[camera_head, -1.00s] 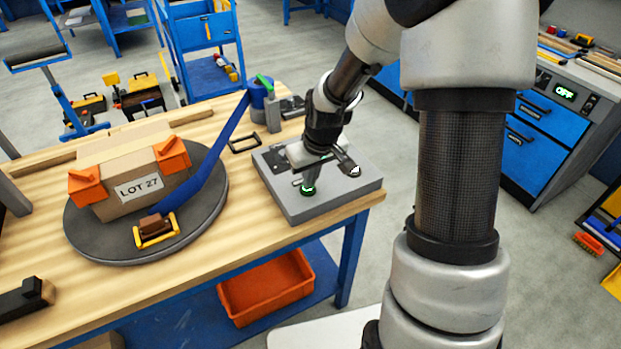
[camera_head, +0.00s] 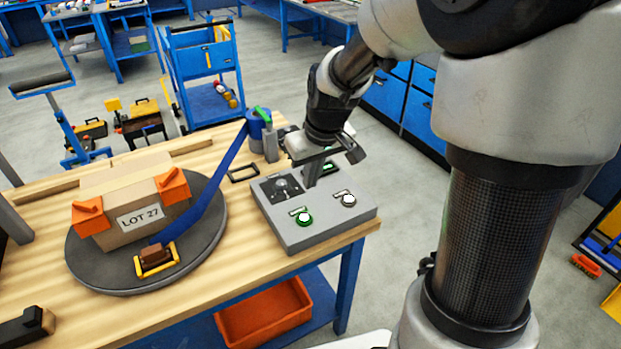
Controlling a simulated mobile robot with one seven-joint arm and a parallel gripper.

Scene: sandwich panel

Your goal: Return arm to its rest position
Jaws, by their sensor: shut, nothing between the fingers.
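My gripper (camera_head: 312,180) is shut and empty. It points down above the back part of a grey control box (camera_head: 297,236) on the wooden bench. The box top carries a green-ringed button (camera_head: 304,218), a second pale button (camera_head: 347,200) and a dark panel (camera_head: 282,187). The gripper's fingertips are close to the box top or just behind its rear edge; I cannot tell whether they touch. My arm comes in from the upper right.
A round grey turntable (camera_head: 105,275) holds a cardboard box (camera_head: 132,204) marked LOT 27, with orange corner pieces and a blue strap (camera_head: 208,190). A blue dispenser (camera_head: 257,124) stands behind the control box. An orange bin (camera_head: 265,315) sits below.

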